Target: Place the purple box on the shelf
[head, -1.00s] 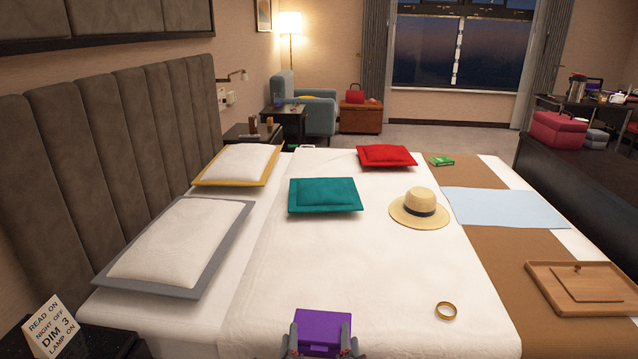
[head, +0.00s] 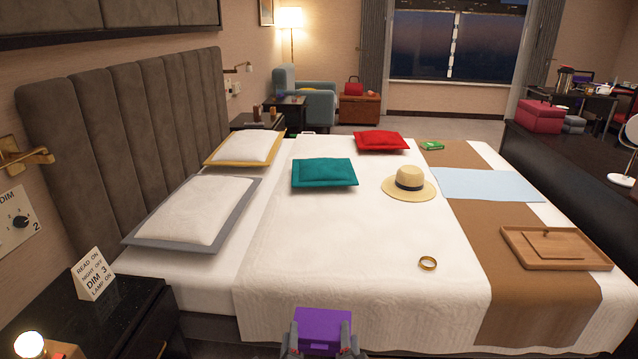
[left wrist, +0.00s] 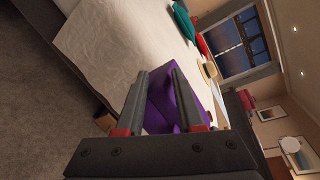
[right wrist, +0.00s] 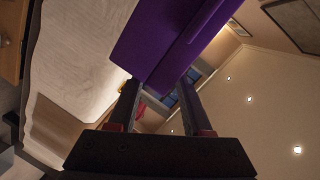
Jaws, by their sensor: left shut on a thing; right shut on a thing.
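The purple box (head: 323,328) is at the bottom centre of the head view, in front of the near edge of the bed. My left gripper (head: 294,340) is shut on its left side and my right gripper (head: 350,340) on its right side. In the left wrist view the purple box (left wrist: 172,102) sits between the fingers. In the right wrist view the purple box (right wrist: 168,40) fills the space at and beyond the fingertips. No shelf can be clearly made out in these views.
A bed (head: 330,270) lies ahead with pillows, a straw hat (head: 409,183), a gold ring (head: 428,263) and a wooden tray (head: 556,248). A dark nightstand (head: 95,325) with a sign (head: 93,274) stands at the left. A dark cabinet (head: 580,165) is at the right.

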